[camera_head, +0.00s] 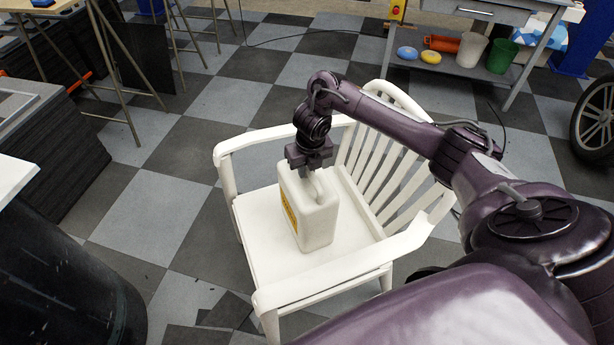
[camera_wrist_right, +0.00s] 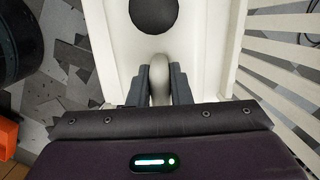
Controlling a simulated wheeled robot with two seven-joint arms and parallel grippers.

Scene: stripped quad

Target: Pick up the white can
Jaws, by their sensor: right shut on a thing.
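The white can (camera_head: 312,215) is a boxy canister with a yellow label on its left side. It stands upright over the seat of the white chair (camera_head: 262,235); I cannot tell whether its base touches the seat. My right gripper (camera_head: 310,168) points down onto the top of the can and is shut on its handle. In the right wrist view, the fingers (camera_wrist_right: 160,88) sit on both sides of the can's pale handle (camera_wrist_right: 160,70), with a round black cap (camera_wrist_right: 154,14) beyond. My left gripper is not in view.
The chair's slatted back (camera_head: 385,165) and armrests (camera_head: 330,278) surround the can. A workbench (camera_head: 460,65) with cups and bowls on its lower shelf stands at the back right. A black bin (camera_head: 60,280) is at the left. Checkered floor is open behind the chair.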

